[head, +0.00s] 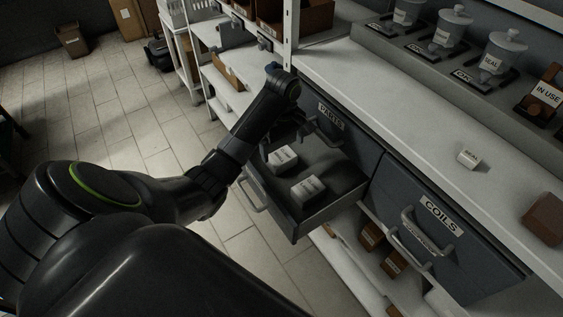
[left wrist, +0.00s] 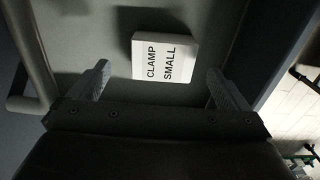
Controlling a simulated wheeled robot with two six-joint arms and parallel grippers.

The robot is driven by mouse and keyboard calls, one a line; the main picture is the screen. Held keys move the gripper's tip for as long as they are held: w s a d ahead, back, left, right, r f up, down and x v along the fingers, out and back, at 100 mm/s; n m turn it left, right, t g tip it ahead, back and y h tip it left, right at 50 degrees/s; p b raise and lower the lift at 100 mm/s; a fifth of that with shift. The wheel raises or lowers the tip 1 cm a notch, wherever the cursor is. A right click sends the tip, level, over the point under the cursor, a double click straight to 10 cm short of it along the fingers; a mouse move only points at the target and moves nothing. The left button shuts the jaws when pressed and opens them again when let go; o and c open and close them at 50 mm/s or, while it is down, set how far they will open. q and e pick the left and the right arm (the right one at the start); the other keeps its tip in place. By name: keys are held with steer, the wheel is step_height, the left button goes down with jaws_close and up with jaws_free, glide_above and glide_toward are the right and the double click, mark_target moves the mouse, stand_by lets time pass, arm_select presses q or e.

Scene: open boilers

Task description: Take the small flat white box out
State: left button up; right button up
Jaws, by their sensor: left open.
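An open grey drawer (head: 325,213) under the PARTS label holds two small white boxes, one further back (head: 283,158) and one nearer the front right (head: 308,190). Their print is too small to read in the head view. In the left wrist view a flat white box (left wrist: 165,57) printed "CLAMP SMALL" lies on the drawer floor, ahead of the gap between my fingertips. I cannot tell for sure which of the two it is. My left gripper (left wrist: 160,85) is open and empty above the drawer; in the head view my arm hides most of it. My right gripper is not in view.
A shut COILS drawer (head: 435,225) is to the right. The white counter (head: 395,100) above carries a small SEAL box (head: 469,158), a brown block (head: 543,218) and several lidded jars behind. A handle bar (left wrist: 28,60) is close at left in the wrist view.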

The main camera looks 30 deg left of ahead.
mark_target(281, 156)
arm_select(q)
steer(key=shift+s+f+b, duration=0.1)
steer(key=shift+f+b, duration=0.6)
steer(key=shift+f, duration=0.1)
step_height(281, 156, down, 3)
steer(key=shift+a+f+b, duration=0.15)
steer(key=shift+f+b, duration=0.05)
steer(key=shift+b, duration=0.4)
steer(key=c, duration=1.1)
